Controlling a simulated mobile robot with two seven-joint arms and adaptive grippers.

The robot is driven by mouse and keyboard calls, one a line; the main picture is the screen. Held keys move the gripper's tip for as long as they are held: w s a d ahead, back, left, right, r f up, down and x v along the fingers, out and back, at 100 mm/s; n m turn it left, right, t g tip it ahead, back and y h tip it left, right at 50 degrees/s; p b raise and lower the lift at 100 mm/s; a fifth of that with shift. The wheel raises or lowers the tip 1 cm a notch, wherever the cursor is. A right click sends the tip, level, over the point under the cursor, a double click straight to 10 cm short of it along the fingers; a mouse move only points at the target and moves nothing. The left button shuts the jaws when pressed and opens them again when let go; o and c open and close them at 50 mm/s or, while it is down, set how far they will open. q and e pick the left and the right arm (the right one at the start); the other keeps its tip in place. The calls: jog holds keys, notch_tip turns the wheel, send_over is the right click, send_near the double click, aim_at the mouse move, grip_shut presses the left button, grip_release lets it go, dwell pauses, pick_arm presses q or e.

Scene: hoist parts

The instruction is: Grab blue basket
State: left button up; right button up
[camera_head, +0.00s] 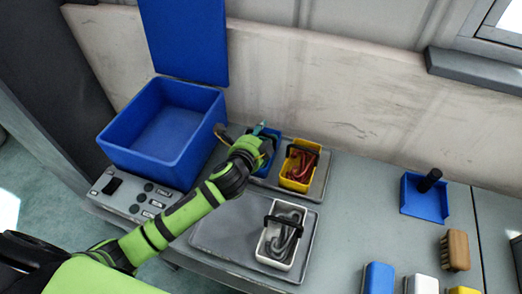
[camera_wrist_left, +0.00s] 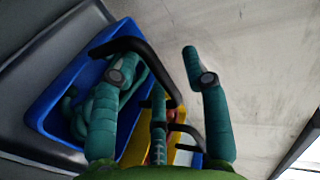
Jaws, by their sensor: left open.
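The small blue basket (camera_head: 267,163) stands on a grey tray near the wall, partly hidden by my left gripper (camera_head: 256,137) in the head view. In the left wrist view the blue basket (camera_wrist_left: 66,82) has a black handle (camera_wrist_left: 160,62) and holds teal curved pieces. My left gripper (camera_wrist_left: 158,66) is open over it. Its teal fingers are spread, with the handle's bar crossing between them. The left finger overlaps the handle in the picture; I cannot tell whether they touch. My right gripper is not in view.
A yellow basket (camera_head: 299,166) with red pieces stands right beside it. A white basket (camera_head: 282,236) with grey hooks stands on the front tray (camera_head: 222,234). A large blue bin (camera_head: 160,130) is at left. A blue holder (camera_head: 424,198) and brushes are at right; the table between is clear.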

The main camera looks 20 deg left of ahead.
pick_arm(q)
jog(key=shift+c, duration=1.2)
jog(key=c, duration=0.7)
jog(key=shift+r, duration=0.1)
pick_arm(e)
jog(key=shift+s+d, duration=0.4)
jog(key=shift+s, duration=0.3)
